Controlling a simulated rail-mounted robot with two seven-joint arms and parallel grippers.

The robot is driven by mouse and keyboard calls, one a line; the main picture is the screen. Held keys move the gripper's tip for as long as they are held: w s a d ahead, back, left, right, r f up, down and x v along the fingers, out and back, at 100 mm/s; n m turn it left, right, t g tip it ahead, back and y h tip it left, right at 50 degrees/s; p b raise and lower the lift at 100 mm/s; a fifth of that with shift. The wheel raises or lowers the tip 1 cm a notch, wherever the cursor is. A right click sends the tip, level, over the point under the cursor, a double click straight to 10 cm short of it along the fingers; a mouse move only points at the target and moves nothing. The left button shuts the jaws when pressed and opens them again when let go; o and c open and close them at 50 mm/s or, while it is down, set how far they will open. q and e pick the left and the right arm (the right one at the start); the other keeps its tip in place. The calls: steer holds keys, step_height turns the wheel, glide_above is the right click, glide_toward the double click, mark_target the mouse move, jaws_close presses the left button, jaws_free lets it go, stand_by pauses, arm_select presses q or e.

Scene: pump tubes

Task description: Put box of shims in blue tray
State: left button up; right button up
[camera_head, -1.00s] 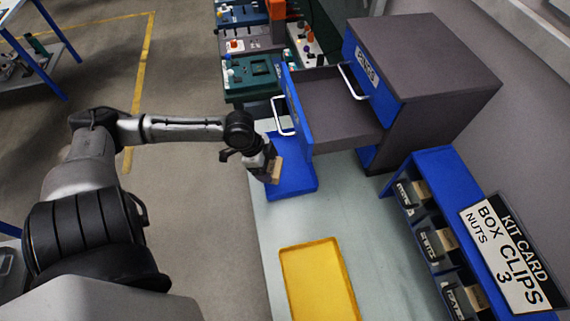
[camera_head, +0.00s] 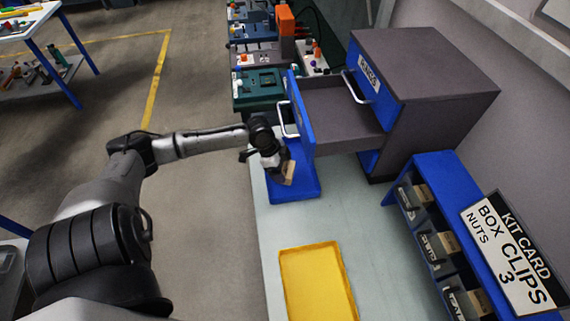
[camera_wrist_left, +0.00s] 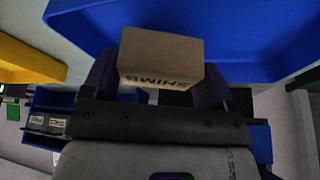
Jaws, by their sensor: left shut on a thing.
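My left gripper (camera_head: 283,172) is shut on a small brown cardboard box of shims (camera_head: 288,172). In the left wrist view the box (camera_wrist_left: 160,52) sits between the two dark fingers, with the word SHIMS readable on it. The blue tray (camera_head: 306,188) lies on the pale bench, and the gripper holds the box over it in the head view. The blue tray (camera_wrist_left: 262,30) also fills the top of the left wrist view, beyond the box. Whether the box touches the tray cannot be told. My right gripper is not in view.
A yellow tray (camera_head: 318,284) lies nearer on the bench. A grey cabinet (camera_head: 430,75) has an open drawer (camera_head: 340,112) just beyond the blue tray. A blue rack of bins (camera_head: 446,180) and a kit card (camera_head: 510,250) stand right. The bench between the trays is clear.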

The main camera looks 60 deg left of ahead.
arm_select(q)
steer(key=shift+w+a+f+b, duration=0.5)
steer(key=shift+w+a+f, duration=0.85)
steer(key=shift+a, duration=0.1)
steer(key=shift+w+a+f, duration=0.1)
steer(key=shift+a+f, duration=0.05)
steer(key=shift+f, duration=0.1)
steer(key=o, duration=0.9)
steer(key=shift+c, duration=0.2)
steer(key=p+v, duration=0.1)
steer(key=v, duration=0.6)
steer(key=shift+r, duration=0.35)
steer(key=shift+a, duration=0.1)
